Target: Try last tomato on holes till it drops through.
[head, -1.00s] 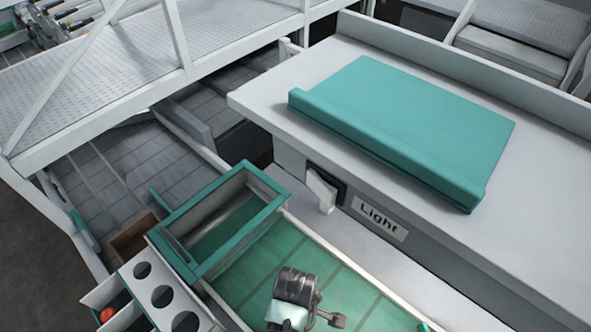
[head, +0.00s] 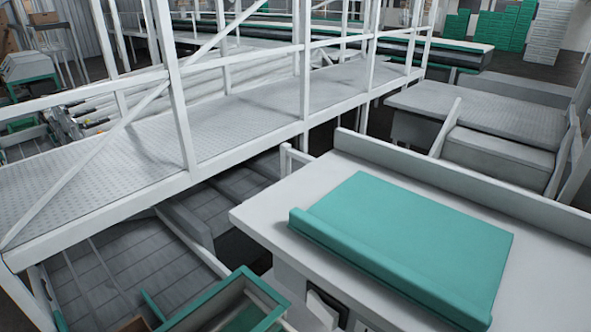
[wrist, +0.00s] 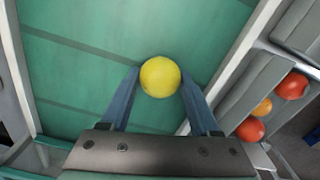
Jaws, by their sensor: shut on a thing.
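My gripper (wrist: 160,84) is shut on a round yellow tomato (wrist: 160,76) in the wrist view. The tomato sits between the two blue-grey fingertips, above a green surface with darker cross lines. The holes are out of the head view and I cannot make any out in the wrist view. My gripper does not show in the head view.
Two red tomatoes (wrist: 291,86) and a smaller orange one (wrist: 262,108) lie in grey compartments at right. A green-rimmed bin (head: 262,297) stands at the bottom of the head view. A teal mat (head: 405,250) lies on the light bench; a railed walkway (head: 240,105) runs behind.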

